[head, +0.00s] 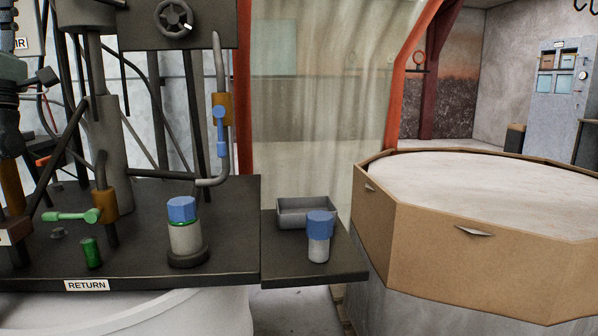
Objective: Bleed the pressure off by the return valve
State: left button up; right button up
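The return valve has a brass body (105,203) on a short vertical pipe at the left of the dark bench. Its green lever (72,216) points left, roughly level and across the pipe. The RETURN label (87,285) is on the bench's front edge below it. A second brass valve (221,108) sits higher on the right-hand pipe, with its blue lever (221,130) hanging down along the pipe. Neither of my grippers shows in the head view. No pressure gauge reading can be made out.
A blue-capped container (186,235) and a green cylinder (91,253) stand on the bench (225,262). The side shelf holds a grey tray (290,211) and another blue-capped container (318,240). A black handwheel (174,18) is above. A cardboard-sided octagonal bin (430,235) stands right.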

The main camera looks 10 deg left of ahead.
aim_at(92, 216)
jog(key=k, duration=1.5)
